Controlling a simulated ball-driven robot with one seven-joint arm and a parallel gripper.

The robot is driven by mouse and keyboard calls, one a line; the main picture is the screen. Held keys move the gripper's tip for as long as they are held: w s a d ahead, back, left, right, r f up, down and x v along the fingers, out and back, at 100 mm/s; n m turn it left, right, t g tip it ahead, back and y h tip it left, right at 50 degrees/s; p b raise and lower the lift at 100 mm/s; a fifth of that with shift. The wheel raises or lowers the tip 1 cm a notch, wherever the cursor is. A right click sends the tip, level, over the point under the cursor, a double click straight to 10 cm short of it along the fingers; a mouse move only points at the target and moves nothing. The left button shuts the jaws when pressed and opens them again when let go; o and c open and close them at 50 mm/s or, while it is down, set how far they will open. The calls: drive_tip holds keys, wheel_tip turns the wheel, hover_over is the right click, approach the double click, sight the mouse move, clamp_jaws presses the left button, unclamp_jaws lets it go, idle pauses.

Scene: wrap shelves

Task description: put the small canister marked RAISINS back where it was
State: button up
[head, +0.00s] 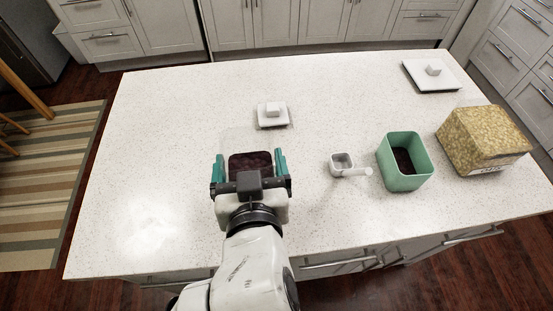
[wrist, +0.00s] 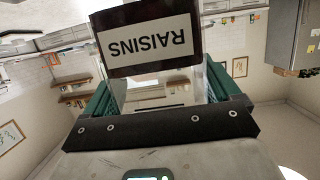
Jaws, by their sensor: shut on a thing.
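The small canister marked RAISINS (head: 238,140) has clear walls and dark contents. My gripper (head: 248,168) is shut on it, with a teal finger on either side. The canister is over the near left part of the counter in the head view; I cannot tell whether its bottom touches the counter. In the wrist view its black-edged label (wrist: 148,48) reads RAISINS upside down, between the fingers of my gripper (wrist: 168,92). Its lower part is hidden by my gripper in the head view.
The white counter (head: 160,150) is clear at left. A small white lid (head: 272,112) lies behind the canister. To the right are a white scoop (head: 343,164), a green tub (head: 402,175) with dark contents, and a large grain-filled canister (head: 483,140). A larger white lid (head: 432,76) lies back right.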

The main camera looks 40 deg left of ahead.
sight(264, 151)
drive_tip(key=w, duration=0.1)
drive_tip(key=w+f, duration=0.1)
drive_tip(key=w, duration=0.2)
drive_tip(key=shift+a+f, duration=0.35)
drive_tip(key=shift+w+a+f+p, duration=0.2)
drive_tip(key=shift+w+f, duration=0.5)
drive_tip(key=shift+f, duration=0.75)
drive_tip(key=shift+w+a+f+p, duration=0.1)
drive_tip(key=shift+w+f+p, duration=0.45)
drive_tip(key=shift+f, duration=0.9)
drive_tip(key=shift+w+a+f+p, duration=0.1)
drive_tip(key=shift+w+f, duration=0.75)
drive_tip(key=shift+f, duration=0.6)
drive_tip(key=shift+f, duration=0.25)
drive_tip(key=o, duration=1)
drive_tip(key=shift+o, duration=0.2)
